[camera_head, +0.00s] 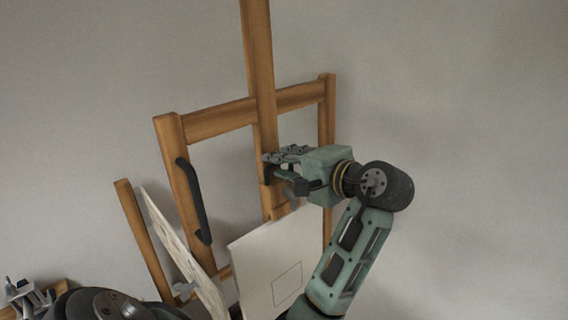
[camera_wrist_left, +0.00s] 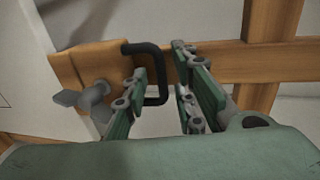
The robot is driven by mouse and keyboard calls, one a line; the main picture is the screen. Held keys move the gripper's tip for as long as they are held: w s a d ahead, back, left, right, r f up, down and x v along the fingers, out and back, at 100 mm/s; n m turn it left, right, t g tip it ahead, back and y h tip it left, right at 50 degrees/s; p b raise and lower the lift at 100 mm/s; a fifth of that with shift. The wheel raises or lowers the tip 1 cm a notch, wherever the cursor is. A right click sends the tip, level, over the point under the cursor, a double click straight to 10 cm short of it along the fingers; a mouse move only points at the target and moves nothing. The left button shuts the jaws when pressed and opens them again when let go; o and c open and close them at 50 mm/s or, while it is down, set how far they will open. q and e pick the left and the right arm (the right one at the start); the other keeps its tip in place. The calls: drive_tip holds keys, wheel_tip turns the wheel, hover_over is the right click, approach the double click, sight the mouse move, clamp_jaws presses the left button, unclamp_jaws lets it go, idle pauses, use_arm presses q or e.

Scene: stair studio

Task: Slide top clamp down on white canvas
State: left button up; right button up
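The white canvas (camera_head: 262,265) stands tilted on the wooden easel (camera_head: 262,110) in the head view. The top clamp, a wooden block (camera_wrist_left: 85,65) with a grey knob (camera_wrist_left: 92,100) and a black handle (camera_wrist_left: 147,48), shows in the left wrist view. My left gripper (camera_head: 272,168) is at the easel's central post, just above the canvas's top edge. In the left wrist view its fingers (camera_wrist_left: 165,80) are apart, with the handle's upright bar between them. A gap shows beside the bar. In the head view my gripper largely hides the clamp. My right gripper is not in view.
A black handle (camera_head: 193,200) is on the easel's left leg. Another panel (camera_head: 180,245) leans at the left of the canvas. Small grey items (camera_head: 28,292) sit at the lower left corner. The wall behind is bare, and the space right of the easel is free.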

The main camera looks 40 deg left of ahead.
sight(286, 181)
use_arm(q)
drive_tip(key=shift+a, duration=0.1)
clamp_jaws()
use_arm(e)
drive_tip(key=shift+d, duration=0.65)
use_arm(q)
drive_tip(key=shift+f, duration=0.15)
